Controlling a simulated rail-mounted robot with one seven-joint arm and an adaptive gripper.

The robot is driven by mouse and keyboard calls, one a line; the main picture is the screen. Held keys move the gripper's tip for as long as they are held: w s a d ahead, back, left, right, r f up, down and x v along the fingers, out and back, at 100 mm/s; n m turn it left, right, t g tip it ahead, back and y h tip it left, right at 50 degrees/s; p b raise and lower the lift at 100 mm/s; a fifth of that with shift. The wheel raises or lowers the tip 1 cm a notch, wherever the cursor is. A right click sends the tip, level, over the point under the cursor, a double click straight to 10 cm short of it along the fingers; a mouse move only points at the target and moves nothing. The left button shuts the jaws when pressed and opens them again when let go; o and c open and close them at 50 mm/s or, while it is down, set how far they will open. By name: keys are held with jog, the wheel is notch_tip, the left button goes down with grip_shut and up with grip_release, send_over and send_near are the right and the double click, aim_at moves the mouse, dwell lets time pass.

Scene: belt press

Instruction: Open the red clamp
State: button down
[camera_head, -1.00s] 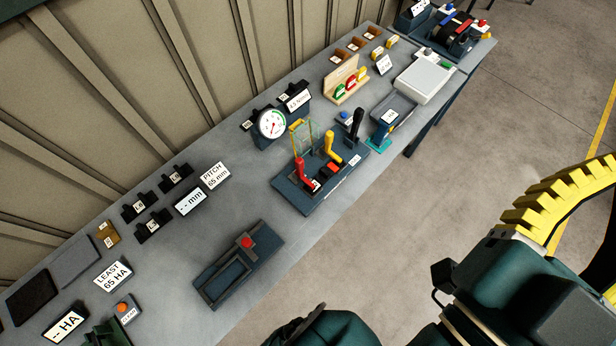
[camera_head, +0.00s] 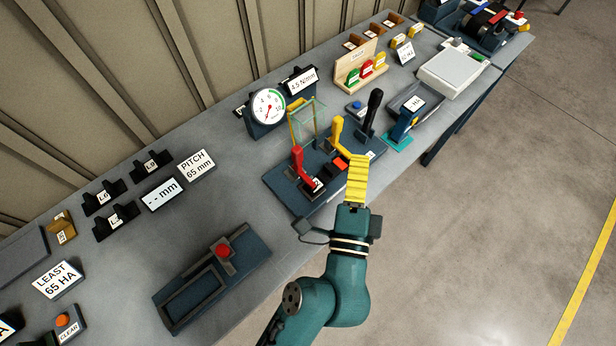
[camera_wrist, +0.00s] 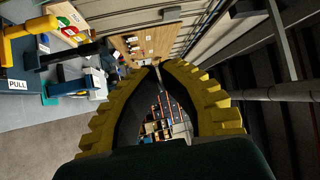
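The red clamp (camera_head: 299,168) is an upright red lever on the left part of a dark blue press fixture (camera_head: 283,190) on the bench in the head view. A yellow lever (camera_head: 338,132) and a black lever (camera_head: 372,112) stand to its right on the fixture. My gripper (camera_head: 358,160) shows yellow ribbed fingers, right of the red clamp and apart from it, at the fixture's front edge. In the wrist view the fingertips (camera_wrist: 158,64) come together with nothing visible held. The red clamp is not visible in the wrist view; the yellow lever (camera_wrist: 28,28) is at its left.
A round gauge (camera_head: 267,108) and a clear guard frame (camera_head: 305,122) stand behind the clamp. A blue stand (camera_head: 403,125) is right of the levers. A dark tray fixture with a red knob (camera_head: 222,250) lies to the left. Bare bench separates it from the clamp fixture.

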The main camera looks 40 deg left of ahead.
jog(key=s+a+f+g+b, duration=0.1)
jog(key=s+a+f+b, duration=0.15)
jog(key=f, duration=0.45)
jog(key=s+a+f+g+b, duration=0.1)
jog(key=f+b, duration=0.2)
jog(key=f, duration=0.4)
jog(key=s+a+f+g+b, duration=0.1)
jog(key=s+f+b, duration=0.15)
jog(key=f, duration=0.55)
jog(key=w+a, duration=0.2)
jog(key=a, duration=0.1)
jog(key=w+a+p, duration=0.1)
jog(key=w+a, duration=0.2)
jog(key=a, duration=0.1)
jog(key=w+a+r+p, duration=0.1)
jog(key=w+a, duration=0.2)
jog(key=a, duration=0.1)
